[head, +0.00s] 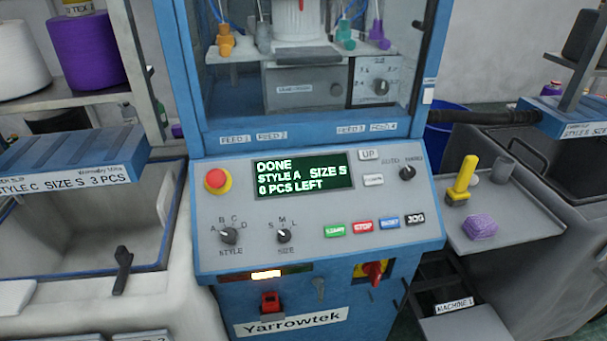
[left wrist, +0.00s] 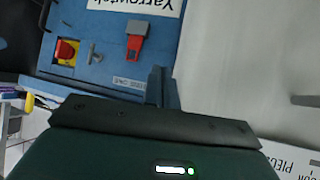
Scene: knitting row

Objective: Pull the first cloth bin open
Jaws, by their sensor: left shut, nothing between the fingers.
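No thing in view is plainly marked as a cloth bin. A grey, open-looking box with a label reading MACHINE 1 (head: 455,305) is low at the right of the blue knitting machine (head: 320,228) in the head view; whether it is the first cloth bin I cannot tell. My left gripper (left wrist: 163,88) shows in the left wrist view, its narrow dark fingers shut and empty. They appear in front of the machine's lower panel edge, where the view is upside down. Neither gripper shows in the head view.
The screen (head: 303,175) reads DONE, STYLE A SIZE S, 0 or 8 PCS LEFT. A red stop button (head: 216,180) and red-yellow switch (head: 373,271) stick out. A grey side shelf (head: 505,235) holds a yellow-handled tool (head: 462,180) and a purple block (head: 480,227).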

